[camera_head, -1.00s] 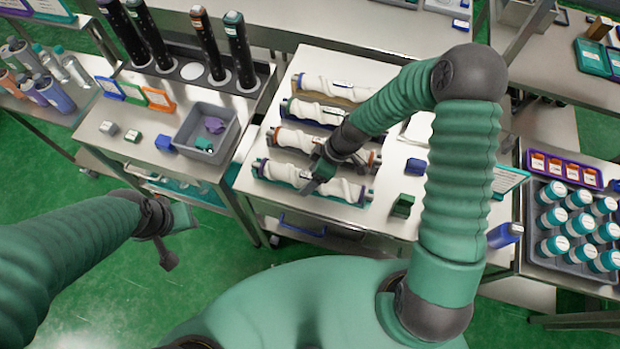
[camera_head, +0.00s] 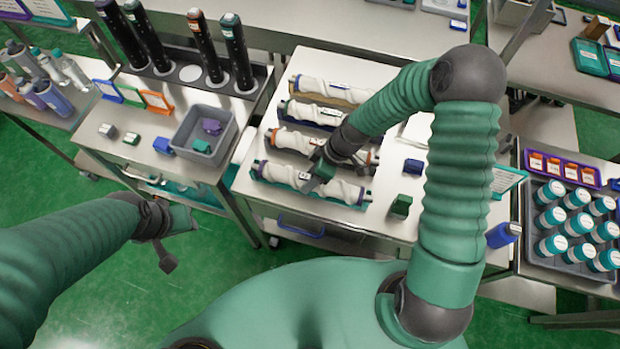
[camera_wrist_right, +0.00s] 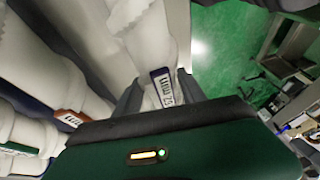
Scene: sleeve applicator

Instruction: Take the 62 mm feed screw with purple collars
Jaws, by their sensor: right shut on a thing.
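The front feed screw (camera_head: 284,174) is a white spiral screw with dark purplish collars. It lies in a teal cradle at the front of the middle table. In the right wrist view the held screw (camera_wrist_right: 145,38) runs between the jaws, with a purple-edged label (camera_wrist_right: 163,88), upside down and hard to read surely. My left gripper (camera_head: 165,240) hangs over the floor, jaws unclear.
A grey bin (camera_head: 228,146) with small parts stands on the left table. Dark cylinders (camera_head: 236,52) stand in a rack behind it. A green block (camera_head: 401,205) and a blue block (camera_head: 414,166) lie right of the screws. A crate of bottles (camera_head: 560,263) stands at the far right.

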